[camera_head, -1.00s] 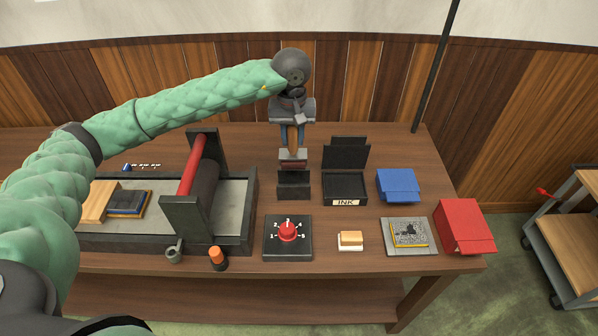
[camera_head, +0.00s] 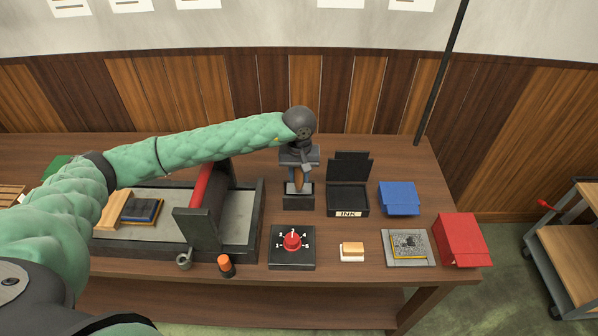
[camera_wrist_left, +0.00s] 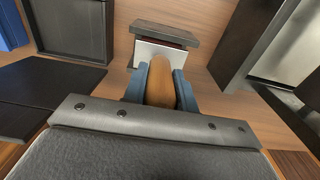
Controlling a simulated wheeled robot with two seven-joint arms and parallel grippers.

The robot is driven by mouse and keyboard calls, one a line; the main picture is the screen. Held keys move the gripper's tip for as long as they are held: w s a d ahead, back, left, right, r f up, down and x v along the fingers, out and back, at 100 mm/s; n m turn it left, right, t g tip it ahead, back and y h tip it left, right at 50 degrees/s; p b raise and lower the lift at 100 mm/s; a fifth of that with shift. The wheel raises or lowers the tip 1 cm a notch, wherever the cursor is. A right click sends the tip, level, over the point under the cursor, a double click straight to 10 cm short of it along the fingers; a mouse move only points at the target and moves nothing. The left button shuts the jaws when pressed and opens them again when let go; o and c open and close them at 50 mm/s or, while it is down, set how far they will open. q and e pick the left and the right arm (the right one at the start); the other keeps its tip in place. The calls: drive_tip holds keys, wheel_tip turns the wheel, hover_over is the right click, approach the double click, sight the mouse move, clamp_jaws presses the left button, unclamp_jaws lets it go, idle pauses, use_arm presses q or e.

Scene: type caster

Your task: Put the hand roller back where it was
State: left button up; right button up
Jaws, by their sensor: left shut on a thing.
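The hand roller has a wooden handle (camera_head: 299,177), which also shows in the left wrist view (camera_wrist_left: 161,82). My left gripper (camera_head: 299,172) is shut on this handle, with a blue finger on each side of it. The roller is low at the black holder (camera_head: 298,202), its lower end at the holder's top. The roller's head is mostly hidden, so I cannot tell whether it rests fully in the holder. In the left wrist view the holder (camera_wrist_left: 165,35) lies just beyond the fingertips. My right gripper is not in view.
The open ink box (camera_head: 348,198) stands close right of the holder. The press with its red roller (camera_head: 207,190) stands close left. The dial box (camera_head: 292,246) is in front. Blue (camera_head: 398,198) and red (camera_head: 460,240) boxes lie farther right. The table behind the holder is clear.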

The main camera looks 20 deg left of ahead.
use_arm(q)
drive_tip(key=shift+f, duration=0.1)
drive_tip(key=shift+f, duration=0.1)
drive_tip(key=o, duration=1)
